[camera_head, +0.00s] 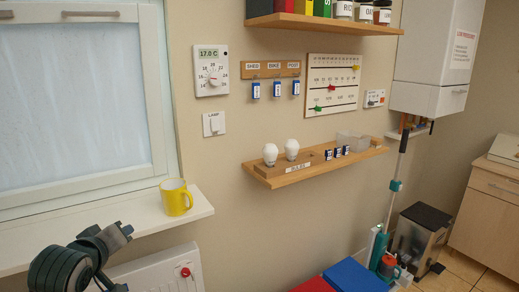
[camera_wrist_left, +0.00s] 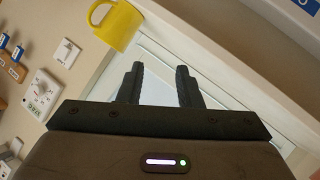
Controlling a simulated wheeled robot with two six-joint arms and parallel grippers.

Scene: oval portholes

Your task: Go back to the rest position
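My left gripper (camera_wrist_left: 161,86) shows in the left wrist view with its two dark fingers apart and nothing between them. The yellow mug (camera_wrist_left: 118,24) is beyond the fingers, up and to the left, apart from them. In the head view my left arm (camera_head: 75,262) comes in at the bottom left, in front of the window sill. The yellow mug (camera_head: 176,198) stands upright on the sill, to the right of the arm. My right gripper is in neither view.
The white window sill (camera_head: 120,226) sticks out above a radiator (camera_head: 155,272) with a red knob. A wooden shelf (camera_head: 310,170) holds two bulbs, small blue items and a clear box. A thermostat (camera_head: 211,71) and a lamp switch (camera_head: 214,123) are on the wall.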

